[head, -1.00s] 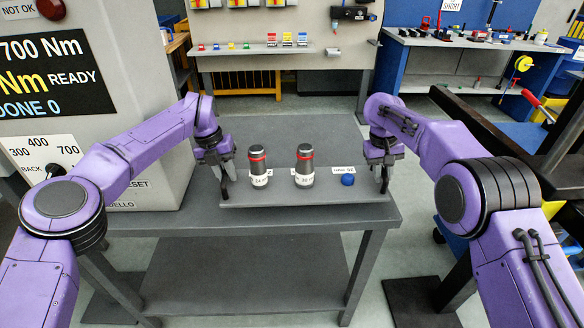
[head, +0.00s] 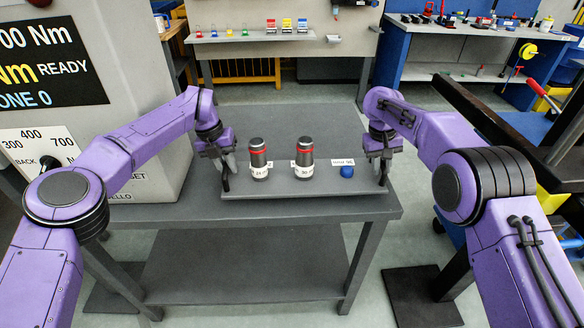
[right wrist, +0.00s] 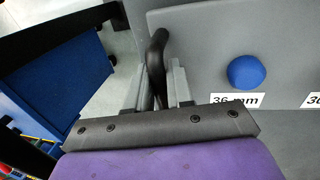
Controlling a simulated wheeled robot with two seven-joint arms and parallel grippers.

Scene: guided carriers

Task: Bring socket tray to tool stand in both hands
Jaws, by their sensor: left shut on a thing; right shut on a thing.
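The socket tray (head: 320,202) is a flat grey tray over the grey table, in the middle of the head view. Two dark sockets with red bands, a left one (head: 258,157) and a right one (head: 304,157), stand upright on it, beside a blue ball-like piece (head: 347,171). My left gripper (head: 226,180) is shut on the tray's left end. My right gripper (head: 382,172) is shut on its right end. In the right wrist view the right gripper (right wrist: 157,85) closes on a black curved handle. I cannot tell whether the tray touches the table.
The grey table (head: 170,212) has bare top behind and left of the tray. A grey machine with a torque display (head: 50,60) stands at left. Benches line the back.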

